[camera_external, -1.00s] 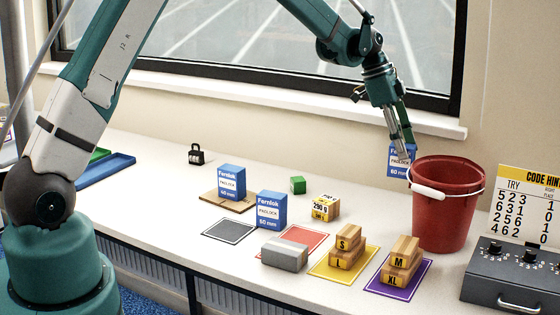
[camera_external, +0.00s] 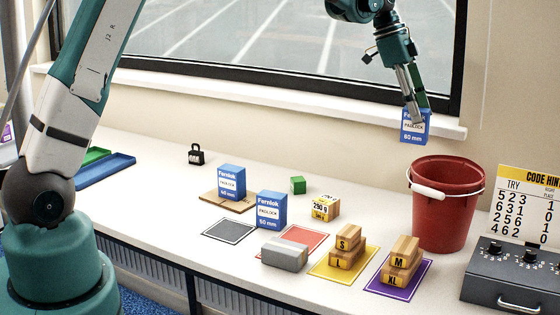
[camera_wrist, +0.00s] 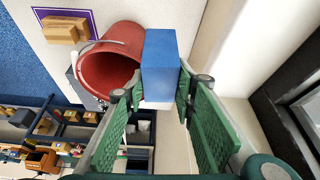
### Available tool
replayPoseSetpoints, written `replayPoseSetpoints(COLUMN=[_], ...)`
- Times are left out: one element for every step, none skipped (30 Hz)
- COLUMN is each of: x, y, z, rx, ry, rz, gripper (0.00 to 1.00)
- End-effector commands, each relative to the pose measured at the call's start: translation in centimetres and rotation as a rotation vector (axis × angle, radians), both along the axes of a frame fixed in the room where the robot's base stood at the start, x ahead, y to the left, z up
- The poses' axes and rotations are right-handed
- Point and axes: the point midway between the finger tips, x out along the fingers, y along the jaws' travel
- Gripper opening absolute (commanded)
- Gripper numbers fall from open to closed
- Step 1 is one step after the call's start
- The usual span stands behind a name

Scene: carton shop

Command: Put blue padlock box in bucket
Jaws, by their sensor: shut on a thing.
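My gripper (camera_external: 412,108) is shut on a blue padlock box (camera_external: 414,131) marked 60 mm. It holds the box in the air, behind and above the red bucket (camera_external: 445,215) in the external view. In the wrist view, the box (camera_wrist: 160,62) sits between the green fingers of my gripper (camera_wrist: 160,95), and the bucket (camera_wrist: 108,65) lies just left of it in the picture. The bucket stands upright on the counter with its white-gripped handle down on the near left side. Its bottom inside is hidden in the external view. Two more blue padlock boxes (camera_external: 231,183) (camera_external: 271,210) stand on the counter.
A grey code box (camera_external: 515,275) and a code sign (camera_external: 527,205) stand right of the bucket. Wooden blocks (camera_external: 400,262) (camera_external: 347,248) sit on purple and yellow mats. A grey block (camera_external: 284,255), a small green cube (camera_external: 298,185) and a black padlock (camera_external: 196,155) are further left. The window sill (camera_external: 300,108) runs behind.

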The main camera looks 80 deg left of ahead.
Motion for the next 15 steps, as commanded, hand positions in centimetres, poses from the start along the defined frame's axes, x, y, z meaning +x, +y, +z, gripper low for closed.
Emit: replayPoseSetpoints(x=[0.2,0.4,0.5,0.6,0.7,0.9,1.0,1.1,1.3,1.4,1.4,1.5,1.6,1.6,1.7], y=[-1.1,-1.8,-2.6,-3.4,-4.2,-5.2,-6.0,-6.9,-8.1,-8.8,-9.5,-10.5,-11.2,-11.8,-12.6], z=[0.1,0.1,0.1,0.1,0.1,0.1,0.1,0.1,0.1,0.1,0.1,0.1,0.1,0.1,0.1], rx=[0.000,0.000,0.000,0.000,0.000,-0.001,-0.001,-0.001,0.000,0.000,-0.001,-0.001,-0.001,0.000,0.000], ry=[0.000,0.000,0.000,0.000,0.000,0.001,0.001,0.001,0.000,0.000,0.001,0.001,0.000,0.000,0.000], rz=[-0.008,-0.012,-0.016,-0.021,-0.025,-0.032,-0.037,-0.043,-0.049,-0.053,-0.058,-0.062,-0.066,-0.069,-0.075], gripper=[0.11,0.11,0.11,0.11,0.11,0.11,0.11,0.11,0.11,0.11,0.11,0.11,0.11,0.11,0.11])
